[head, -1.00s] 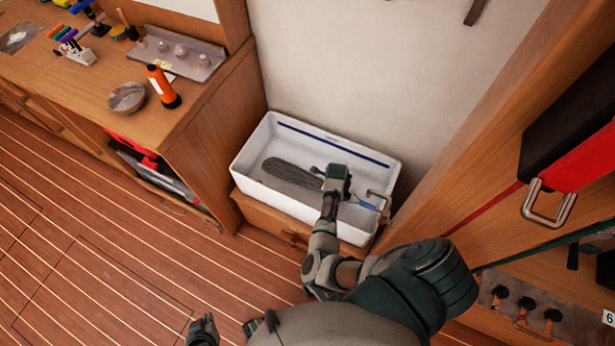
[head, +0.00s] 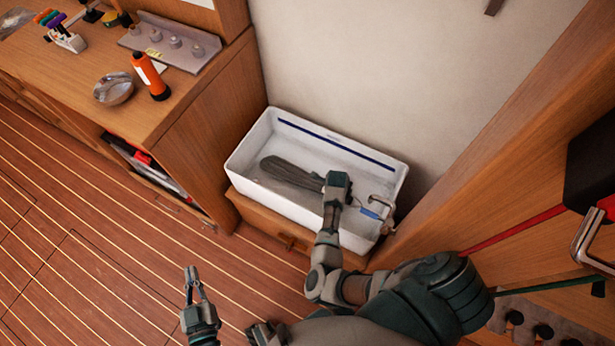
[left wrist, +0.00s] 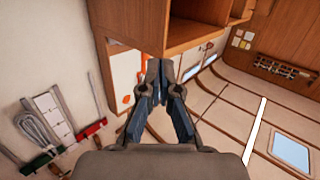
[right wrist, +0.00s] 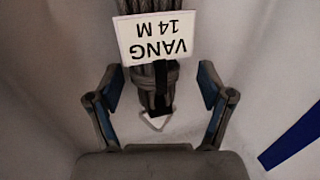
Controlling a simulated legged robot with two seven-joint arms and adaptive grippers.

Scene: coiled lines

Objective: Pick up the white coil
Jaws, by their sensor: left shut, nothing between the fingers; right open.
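A grey coil (head: 290,172) lies in the white bin (head: 243,160); it looks grey rather than white. In the right wrist view the coil end (right wrist: 160,75) carries a white label (right wrist: 155,38) reading "VANG 14 M", upside down. My right gripper (right wrist: 159,72) is open, with one finger on each side of the coil's end, apart from it. In the head view my right wrist hides those fingers. My left gripper (head: 194,280) is shut and empty, over the floor left of the bin; it also shows in the left wrist view (left wrist: 159,68).
A wooden cabinet (head: 205,125) stands left of the bin, with an orange torch (head: 150,76) and a bowl (head: 113,89) on top. A wooden panel (head: 470,175) closes off the right. A pale looped coil (left wrist: 38,128) shows in the left wrist view. The floor at left is clear.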

